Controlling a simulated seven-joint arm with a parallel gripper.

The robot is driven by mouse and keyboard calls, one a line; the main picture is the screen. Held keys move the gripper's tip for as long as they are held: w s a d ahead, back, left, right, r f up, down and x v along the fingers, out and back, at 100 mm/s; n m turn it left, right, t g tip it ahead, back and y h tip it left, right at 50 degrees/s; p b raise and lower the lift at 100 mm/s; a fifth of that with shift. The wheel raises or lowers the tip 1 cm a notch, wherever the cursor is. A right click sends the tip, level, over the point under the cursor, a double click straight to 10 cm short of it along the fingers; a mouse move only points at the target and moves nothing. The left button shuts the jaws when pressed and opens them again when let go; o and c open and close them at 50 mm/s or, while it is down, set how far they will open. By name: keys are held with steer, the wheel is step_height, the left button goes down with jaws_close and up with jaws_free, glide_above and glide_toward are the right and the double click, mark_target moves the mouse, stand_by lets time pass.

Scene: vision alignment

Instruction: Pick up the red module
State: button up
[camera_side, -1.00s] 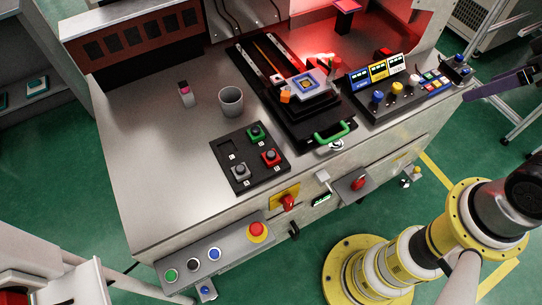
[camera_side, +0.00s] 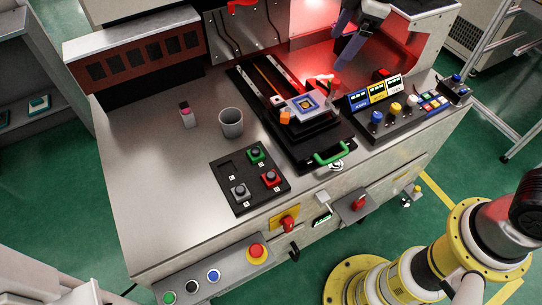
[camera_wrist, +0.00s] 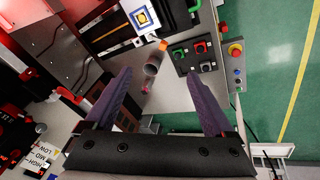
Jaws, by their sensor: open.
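The red module (camera_side: 271,178) is a small red block with a dark round knob, seated in the front right of a black tray (camera_side: 224,168) on the bench. A green module (camera_side: 256,153) sits behind it and a grey module (camera_side: 239,190) to its left; the tray's back left place is empty. In the wrist view the red module (camera_wrist: 207,66) is small, beyond the right fingertip. My gripper (camera_wrist: 160,77) has purple fingers spread wide with nothing between them. In the side view my gripper (camera_side: 347,48) hangs high over the back right, well away from the red module.
A slide fixture with a green handle (camera_side: 331,153) and a control box with coloured knobs (camera_side: 396,108) lie to the right. The bench's left front is clear.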

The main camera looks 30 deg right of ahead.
steer(key=w+a+f+n+g, duration=0.2)
steer(key=w+a+f+n, duration=0.15)
steer(key=a+f, duration=0.75)
steer(key=g+h, duration=0.1)
steer(key=g, duration=0.1)
glide_above(270, 175)
step_height(270, 175, down, 10)
steer(key=f, duration=0.1)
steer(key=shift+n, duration=0.35)
steer(key=f, duration=0.7)
steer(key=shift+d, duration=0.2)
steer(key=shift+a+f, duration=0.15)
steer(key=shift+f, duration=2.5)
jaws_close()
